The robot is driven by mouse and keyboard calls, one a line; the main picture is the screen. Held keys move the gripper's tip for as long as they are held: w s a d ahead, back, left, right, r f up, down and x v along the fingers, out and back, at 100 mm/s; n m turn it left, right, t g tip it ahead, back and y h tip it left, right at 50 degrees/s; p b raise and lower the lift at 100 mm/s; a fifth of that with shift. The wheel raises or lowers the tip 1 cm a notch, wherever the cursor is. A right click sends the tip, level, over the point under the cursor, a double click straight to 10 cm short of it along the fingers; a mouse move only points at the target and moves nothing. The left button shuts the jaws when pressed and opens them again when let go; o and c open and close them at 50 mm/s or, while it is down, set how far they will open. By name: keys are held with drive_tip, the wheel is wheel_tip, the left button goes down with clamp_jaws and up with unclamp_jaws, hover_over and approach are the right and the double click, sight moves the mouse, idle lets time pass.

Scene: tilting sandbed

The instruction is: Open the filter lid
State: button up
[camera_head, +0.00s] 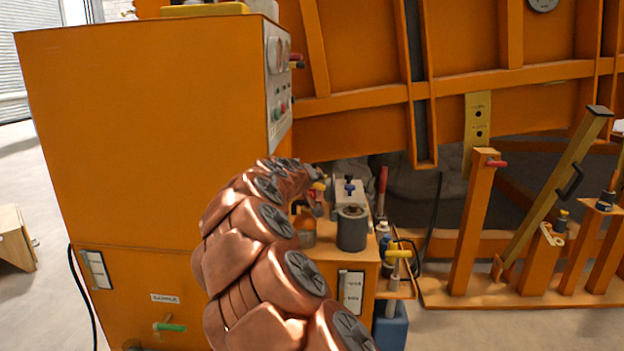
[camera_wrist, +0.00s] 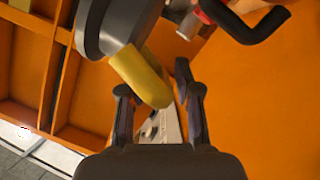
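My copper-coloured arm reaches over the small orange bench in the head view. My gripper (camera_head: 318,186) is small there and partly hidden by the arm. In the wrist view my gripper (camera_wrist: 158,95) is open, its two dark fingers apart. A yellow handle-like bar (camera_wrist: 140,76) comes down from a grey round body (camera_wrist: 108,25), its end near the left finger and partly between the fingers; contact is unclear. A grey cylinder with a dark top (camera_head: 351,228) stands upright on the bench. I cannot tell for sure which part is the filter lid.
A large orange cabinet (camera_head: 150,150) stands left, with a control panel (camera_head: 279,100). A black curved handle (camera_wrist: 250,25) shows at the wrist view's upper right. A yellow-handled valve (camera_head: 398,254) and blue container (camera_head: 391,325) are right of the bench. Orange posts (camera_head: 473,225) stand farther right.

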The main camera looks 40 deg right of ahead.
drive_tip(key=shift+o, duration=0.5)
drive_tip(key=shift+a+r, duration=0.1)
drive_tip(key=shift+a, duration=0.05)
drive_tip(key=shift+s+a+r, duration=0.1)
drive_tip(key=shift+s+a, duration=0.05)
drive_tip(key=shift+a, duration=0.1)
drive_tip(key=v, duration=1.1)
drive_tip(key=shift+a, duration=0.15)
